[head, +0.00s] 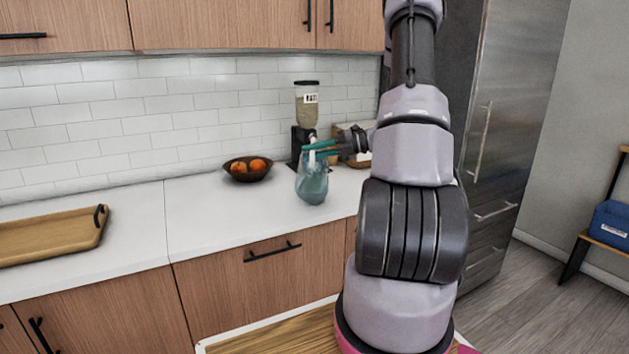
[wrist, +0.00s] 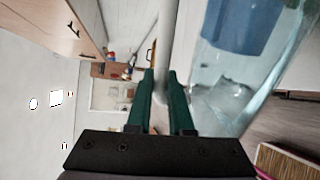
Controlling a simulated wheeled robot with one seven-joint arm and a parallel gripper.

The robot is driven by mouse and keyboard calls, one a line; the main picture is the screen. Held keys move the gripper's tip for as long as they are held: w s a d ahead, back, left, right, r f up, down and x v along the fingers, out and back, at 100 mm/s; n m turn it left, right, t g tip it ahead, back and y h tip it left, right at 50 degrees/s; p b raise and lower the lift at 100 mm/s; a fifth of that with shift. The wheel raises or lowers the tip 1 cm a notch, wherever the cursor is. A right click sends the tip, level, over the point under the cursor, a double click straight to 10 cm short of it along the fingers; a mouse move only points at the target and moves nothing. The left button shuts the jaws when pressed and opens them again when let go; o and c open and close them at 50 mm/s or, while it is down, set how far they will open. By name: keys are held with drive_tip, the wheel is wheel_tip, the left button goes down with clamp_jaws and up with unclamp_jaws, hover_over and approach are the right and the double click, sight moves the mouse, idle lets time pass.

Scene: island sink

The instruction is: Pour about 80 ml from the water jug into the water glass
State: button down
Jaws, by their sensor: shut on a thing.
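The water jug (head: 312,185) is clear bluish glass with water in it, in the middle of the head view. It looks roughly upright, and I cannot tell whether its base touches the counter. My gripper (head: 309,152) has teal fingers and is shut on the jug's pale handle at its upper part. In the wrist view, the fingers of my gripper (wrist: 163,75) close around the pale handle (wrist: 167,35), and the jug's body (wrist: 235,85) fills the right side. I cannot make out a separate water glass in either view.
A dark bowl (head: 236,174) with oranges stands left of the jug. A dispenser (head: 306,115) stands behind it by the tiled wall. A wooden tray (head: 45,240) lies at far left. The white counter (head: 215,215) between is clear. A wooden surface (head: 275,335) shows at the bottom front.

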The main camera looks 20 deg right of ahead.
sight(313, 172)
drive_tip(key=shift+r, duration=0.1)
drive_tip(key=s+f+n, duration=0.1)
drive_tip(key=s+a+f+n, duration=0.1)
drive_tip(key=f, duration=0.1)
drive_tip(key=s+a+f, duration=0.1)
drive_tip(key=s+f, duration=0.1)
drive_tip(key=shift+n+t, duration=0.4)
drive_tip(key=shift+s+a+f+n, duration=0.2)
drive_tip(key=shift+s+f+n, duration=0.05)
drive_tip(key=shift+f+n, duration=0.3)
idle(1.3)
